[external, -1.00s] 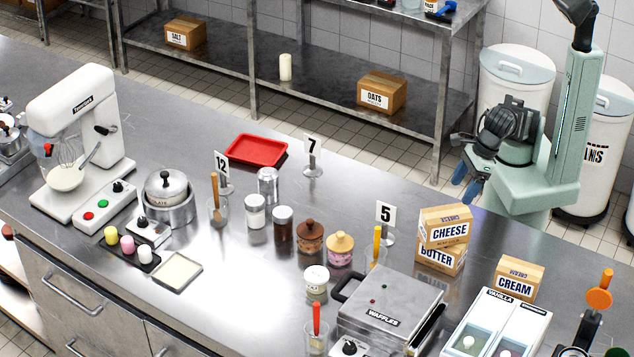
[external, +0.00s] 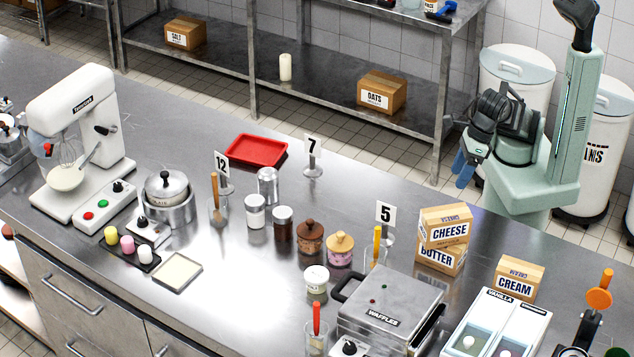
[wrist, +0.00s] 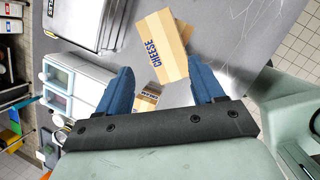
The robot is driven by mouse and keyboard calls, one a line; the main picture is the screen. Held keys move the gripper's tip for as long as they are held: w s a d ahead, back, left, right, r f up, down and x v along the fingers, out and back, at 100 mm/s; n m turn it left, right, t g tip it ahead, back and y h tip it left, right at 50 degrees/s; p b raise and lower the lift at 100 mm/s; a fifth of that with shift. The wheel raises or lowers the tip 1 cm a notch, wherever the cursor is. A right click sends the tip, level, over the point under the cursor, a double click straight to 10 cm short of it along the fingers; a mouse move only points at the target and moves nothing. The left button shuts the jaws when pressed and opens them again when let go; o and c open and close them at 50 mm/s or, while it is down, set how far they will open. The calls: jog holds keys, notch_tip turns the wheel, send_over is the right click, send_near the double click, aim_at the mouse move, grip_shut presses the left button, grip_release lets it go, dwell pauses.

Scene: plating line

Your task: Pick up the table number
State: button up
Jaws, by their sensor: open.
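Three table number stands are on the steel counter in the external view: number 5 (external: 386,214) beside the cheese box, number 7 (external: 312,147) at the counter's back edge, and number 12 (external: 221,166) left of the red tray. Each is a white card with black digits on a metal stand. My gripper (external: 462,170) is at the back right, beyond the counter's back edge and apart from all three. In the wrist view its blue fingers (wrist: 160,88) are spread and empty. No table number is clear in the wrist view.
A cheese box (external: 449,226) sits on a butter box (external: 438,258), near number 5. A cream box (external: 519,278), waffle maker (external: 390,305) and several jars crowd the front. A red tray (external: 257,149) lies near number 7. The back strip between number 7 and number 5 is clear.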

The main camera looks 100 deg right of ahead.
jog(key=w+d+f+m+g+y, duration=0.1)
jog(key=w+d+f+m+y, duration=0.2)
jog(key=m, duration=1.1)
jog(key=w+d+m+g+y, duration=0.1)
jog(key=w+d+m+y, duration=0.35)
jog(key=m, duration=0.95)
jog(key=w+d+r+m+t+y, duration=0.15)
jog(key=d+m, duration=0.25)
jog(key=m, duration=0.5)
jog(key=w+d+r+m+y, duration=0.1)
jog(key=w+d+m+y, duration=0.2)
jog(key=m, duration=0.6)
jog(key=w+d+r+m, duration=0.1)
jog(key=w+d+m, duration=0.1)
jog(key=d+m, duration=0.45)
jog(key=m, duration=0.2)
send_near(385, 222)
jog(key=a+f, duration=0.1)
jog(key=w+f, duration=0.1)
jog(key=f, duration=0.1)
jog(key=shift+w+a, duration=0.15)
jog(key=shift+a, duration=0.2)
jog(key=shift+x, duration=3.85)
jog(key=shift+r, duration=0.1)
